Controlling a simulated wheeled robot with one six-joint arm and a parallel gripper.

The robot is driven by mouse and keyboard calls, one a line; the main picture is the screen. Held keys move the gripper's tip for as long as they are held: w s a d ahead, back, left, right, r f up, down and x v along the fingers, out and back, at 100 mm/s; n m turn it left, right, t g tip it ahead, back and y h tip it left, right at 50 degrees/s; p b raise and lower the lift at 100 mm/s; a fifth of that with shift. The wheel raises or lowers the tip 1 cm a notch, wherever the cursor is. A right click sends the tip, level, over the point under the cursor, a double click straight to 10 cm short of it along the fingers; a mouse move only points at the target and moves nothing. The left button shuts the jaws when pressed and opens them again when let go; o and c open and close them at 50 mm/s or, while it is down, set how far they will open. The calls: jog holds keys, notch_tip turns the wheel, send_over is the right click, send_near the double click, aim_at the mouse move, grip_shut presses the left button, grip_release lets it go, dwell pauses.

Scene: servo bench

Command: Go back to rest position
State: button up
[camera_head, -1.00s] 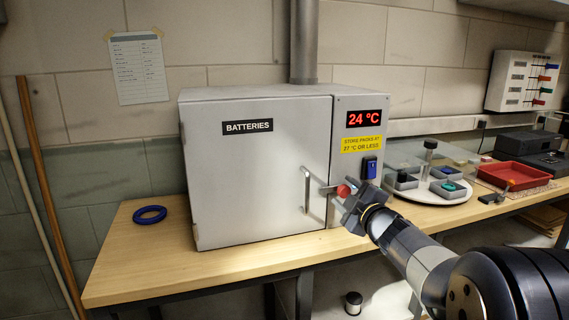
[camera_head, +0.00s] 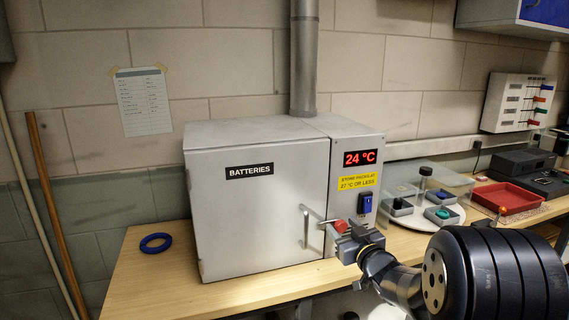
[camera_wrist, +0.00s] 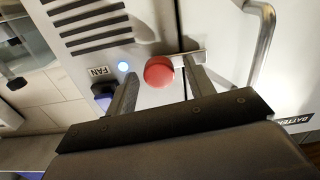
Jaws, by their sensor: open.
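My gripper (camera_head: 350,238) is in front of the grey battery cabinet (camera_head: 255,215), at the edge between its door and control panel. Its jaws are open, with a finger on each side of a red knob (camera_head: 340,226). In the wrist view the red knob (camera_wrist: 159,71) shows just beyond the gap between the fingertips of my gripper (camera_wrist: 160,88). Whether they touch it I cannot tell. The knob sits on a metal latch bar (camera_wrist: 190,57). The cabinet door is shut, with its handle (camera_head: 306,227) left of the knob. The display (camera_head: 360,158) reads 24 °C.
A blue ring (camera_head: 155,243) lies on the wooden bench (camera_head: 150,285) left of the cabinet. To the right are a round white stand (camera_head: 440,221) with small trays and a red tray (camera_head: 508,196).

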jog(key=shift+r+m+p, duration=0.15)
jog(key=shift+m+p, duration=0.4)
jog(key=shift+m, duration=0.15)
jog(key=shift+b+v, duration=0.45)
jog(key=shift+v, duration=0.85)
jog(key=shift+s+d, duration=0.1)
